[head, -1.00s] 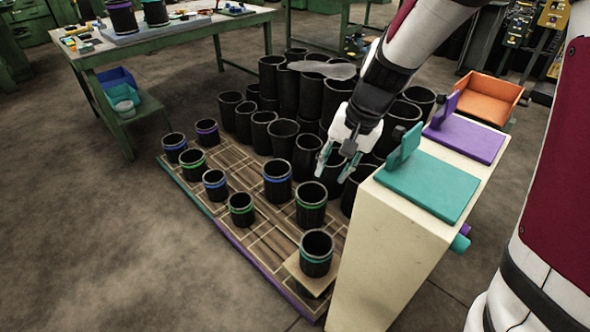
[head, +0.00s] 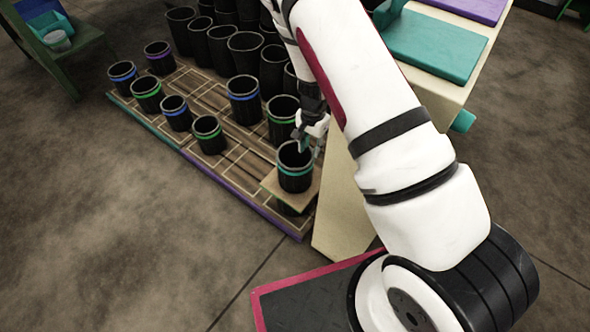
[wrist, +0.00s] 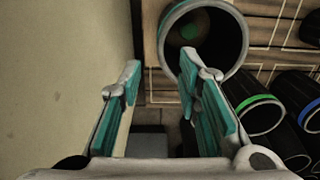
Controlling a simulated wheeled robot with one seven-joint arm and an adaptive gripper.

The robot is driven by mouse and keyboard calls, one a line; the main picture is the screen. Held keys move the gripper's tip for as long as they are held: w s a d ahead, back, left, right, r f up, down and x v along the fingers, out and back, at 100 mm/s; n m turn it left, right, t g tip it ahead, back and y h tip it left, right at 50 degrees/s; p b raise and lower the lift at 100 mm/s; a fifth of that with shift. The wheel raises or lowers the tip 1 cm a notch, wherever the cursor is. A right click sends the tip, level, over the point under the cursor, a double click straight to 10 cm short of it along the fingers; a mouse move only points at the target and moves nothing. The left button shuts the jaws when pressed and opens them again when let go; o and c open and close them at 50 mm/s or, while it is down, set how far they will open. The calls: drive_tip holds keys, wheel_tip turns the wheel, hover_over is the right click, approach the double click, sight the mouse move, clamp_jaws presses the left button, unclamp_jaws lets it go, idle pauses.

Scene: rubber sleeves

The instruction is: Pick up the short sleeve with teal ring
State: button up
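The short black sleeve with the teal ring (head: 295,180) stands upright on a small wooden block at the near end of the pallet, beside the cream cabinet. My gripper (head: 308,145) is low at its far right rim in the head view, partly hidden by my arm. The wrist view shows my gripper (wrist: 160,70) open, with teal pads and nothing held between them. A sleeve opening (wrist: 205,42), apparently the same sleeve, lies just ahead. The right finger overlaps its rim in the picture; I cannot tell whether they touch.
A green-ringed sleeve (head: 282,128) stands close behind, with a blue-ringed sleeve (head: 243,105) beyond it. Several other ringed sleeves stand on the pallet (head: 240,178), with tall plain ones behind. The cream cabinet wall (wrist: 60,80) is close to the left finger.

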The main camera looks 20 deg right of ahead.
sight(309, 166)
wheel_tip(309, 166, down, 6)
drive_tip(key=shift+r+b, duration=0.1)
drive_tip(key=shift+b, duration=0.75)
drive_tip(key=shift+w+f+b, duration=0.15)
drive_tip(key=shift+f+b, duration=1.15)
drive_tip(key=shift+f, duration=1.4)
drive_tip(key=shift+r, duration=0.1)
drive_tip(key=shift+c, duration=0.2)
clamp_jaws()
